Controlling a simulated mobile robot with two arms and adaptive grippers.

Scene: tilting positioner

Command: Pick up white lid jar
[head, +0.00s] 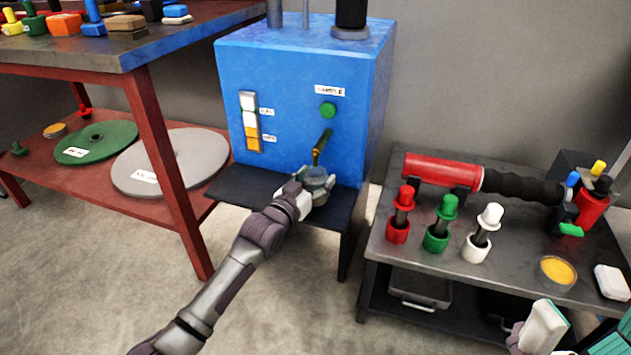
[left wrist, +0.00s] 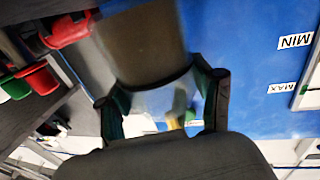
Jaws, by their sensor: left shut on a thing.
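My left gripper (head: 304,202) is shut on a clear, greyish round jar (head: 318,180). The jar is under the brass spout (head: 321,150) of the blue dispenser, just above or on its dark shelf; I cannot tell which. In the left wrist view, the fingers (left wrist: 165,105) flank the jar's clear wall (left wrist: 150,102); no white lid shows on it. On the right table stands a white-topped piece with a dark stem and white base (head: 482,233); no gripper is near it. Part of my right arm (head: 540,328) shows at the bottom right, its jaw state unclear.
The blue dispenser (head: 290,85) has a dark shelf (head: 250,190). The right table (head: 400,245) holds red and green pieces, a red cylinder (head: 440,170) with a black grip and an orange-filled dish (head: 557,270). A red-legged bench (head: 150,110) stands left. Floor is clear between them.

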